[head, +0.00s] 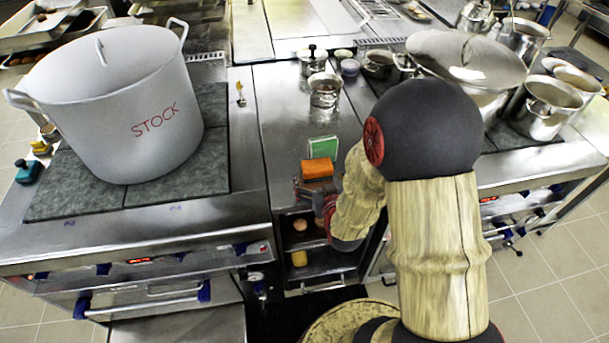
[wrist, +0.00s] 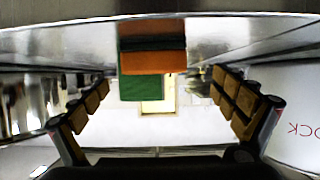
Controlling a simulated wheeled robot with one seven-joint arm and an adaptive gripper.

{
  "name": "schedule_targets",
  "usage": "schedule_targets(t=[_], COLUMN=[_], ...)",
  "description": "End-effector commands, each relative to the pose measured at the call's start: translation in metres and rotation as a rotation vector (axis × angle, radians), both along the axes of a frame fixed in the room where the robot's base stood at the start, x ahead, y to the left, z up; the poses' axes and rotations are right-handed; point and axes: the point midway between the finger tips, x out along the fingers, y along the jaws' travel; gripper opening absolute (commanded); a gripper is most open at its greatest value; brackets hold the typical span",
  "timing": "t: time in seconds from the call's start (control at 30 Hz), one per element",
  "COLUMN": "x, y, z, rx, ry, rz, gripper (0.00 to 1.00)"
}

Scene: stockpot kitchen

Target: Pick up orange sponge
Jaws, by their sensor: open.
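The orange sponge (head: 317,168) lies on the steel counter between the two stoves, close to the front edge. In the wrist view the sponge (wrist: 155,62) shows ahead, between the finger lines, with the counter at the top of the picture. My gripper (head: 309,188) is at the near side of the sponge, partly hidden by my arm. In the wrist view my gripper (wrist: 160,82) has its fingers wide apart with nothing held. The sponge appears beyond the fingertips, and I cannot tell the exact gap.
A green and white item (head: 323,147) stands just behind the sponge; it also shows in the wrist view (wrist: 140,88). A steel pot (head: 325,90) stands farther back. A large stockpot (head: 120,105) is on the left stove. Open shelves (head: 318,262) lie below the counter edge.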

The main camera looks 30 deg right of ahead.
Motion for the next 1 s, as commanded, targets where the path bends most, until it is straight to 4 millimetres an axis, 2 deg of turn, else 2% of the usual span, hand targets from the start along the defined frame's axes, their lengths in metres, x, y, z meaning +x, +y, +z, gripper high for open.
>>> schedule_targets(t=[0.6,0.9,1.0], x=[0.060,0.065,0.064], y=[-0.026,-0.027,-0.027], z=[-0.027,-0.027,-0.027], rx=[0.000,0.000,0.000], ry=[-0.001,-0.001,-0.001], rz=[0.001,0.001,0.001], gripper=[0.97,0.97,0.91])
